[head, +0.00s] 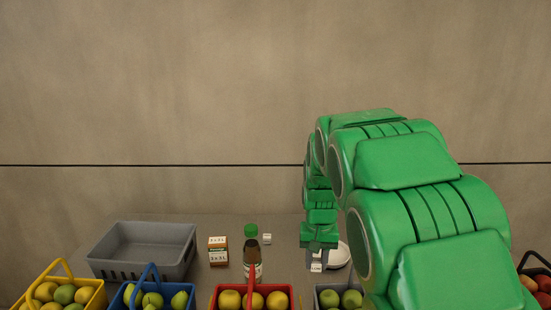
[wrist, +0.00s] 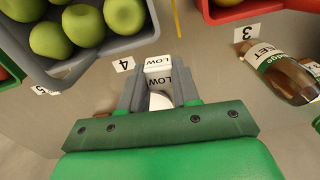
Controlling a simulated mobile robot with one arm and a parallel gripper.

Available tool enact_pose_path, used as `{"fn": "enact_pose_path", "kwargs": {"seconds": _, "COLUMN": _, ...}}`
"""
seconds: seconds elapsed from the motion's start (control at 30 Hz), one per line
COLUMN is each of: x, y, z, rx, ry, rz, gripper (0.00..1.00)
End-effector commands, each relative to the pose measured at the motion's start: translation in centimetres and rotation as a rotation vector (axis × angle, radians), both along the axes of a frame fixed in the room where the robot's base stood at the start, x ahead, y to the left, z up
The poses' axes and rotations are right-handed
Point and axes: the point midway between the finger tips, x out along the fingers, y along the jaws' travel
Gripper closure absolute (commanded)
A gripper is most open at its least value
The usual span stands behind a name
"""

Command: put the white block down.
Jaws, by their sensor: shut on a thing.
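The white block (wrist: 158,65), printed LOW, is between the two grey fingers of my gripper (wrist: 157,86) in the wrist view. In the head view my gripper (head: 317,256) points down over the counter, with the white block (head: 316,267) low between its fingertips. My gripper is shut on the block. I cannot tell whether the block's underside touches the counter. A number 4 label (wrist: 123,64) lies just left of the fingers in the wrist view.
A grey basket of green apples (head: 341,297) is close in front of my gripper. A white dish (head: 341,256) is right behind it. A brown bottle (head: 252,262), a red basket (head: 230,299) and a small white cube (head: 267,239) are to the left. A grey crate (head: 145,244) stands farther left.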

Motion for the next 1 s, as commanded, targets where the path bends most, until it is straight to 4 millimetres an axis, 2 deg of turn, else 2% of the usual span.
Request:
{"fn": "enact_pose_path", "kwargs": {"seconds": 0.1, "x": 2.3, "y": -0.4, "z": -0.6, "rx": 0.001, "ry": 0.0, "rz": 0.018, "gripper": 1.0}}
{"fn": "enact_pose_path", "kwargs": {"seconds": 0.6, "x": 10.0, "y": -2.5, "z": -3.3, "rx": -0.001, "ry": 0.0, "rz": 0.079, "gripper": 1.0}}
{"fn": "enact_pose_path", "kwargs": {"seconds": 0.8, "x": 11.7, "y": -3.1, "z": -3.9, "rx": -0.001, "ry": -0.002, "rz": 0.09, "gripper": 1.0}}
{"fn": "enact_pose_path", "kwargs": {"seconds": 1.0, "x": 12.0, "y": -3.3, "z": -4.1, "rx": -0.001, "ry": -0.001, "rz": 0.093, "gripper": 1.0}}
